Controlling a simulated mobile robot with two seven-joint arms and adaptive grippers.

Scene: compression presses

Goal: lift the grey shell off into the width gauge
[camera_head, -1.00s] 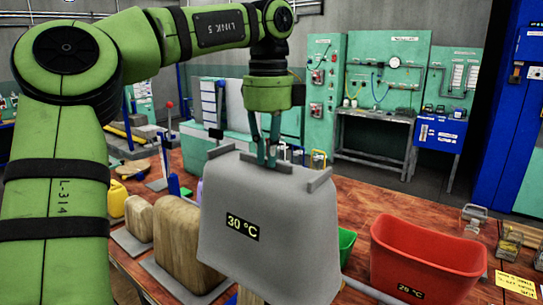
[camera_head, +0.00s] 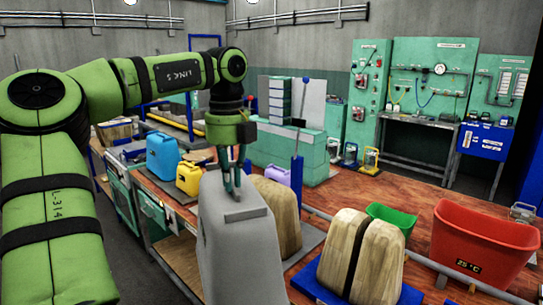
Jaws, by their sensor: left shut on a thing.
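My left gripper (camera_head: 229,186) is shut on the top of the grey shell (camera_head: 238,250), a tall tapered cover with a raised bar on top. The shell is upright, left of the middle of the head view. Its lower end runs to the bottom of the picture, so I cannot see what is under it. It partly hides a wooden block (camera_head: 276,213) behind it. I cannot pick out the width gauge for certain. My right gripper is not in view.
A split wooden block (camera_head: 336,248) with a dark gap stands on a blue plate (camera_head: 410,295) to the right. Beyond are a green bin (camera_head: 392,218) and a red bin (camera_head: 485,243). A yellow can (camera_head: 188,180), a blue can (camera_head: 163,157) and a blue post (camera_head: 297,165) stand behind.

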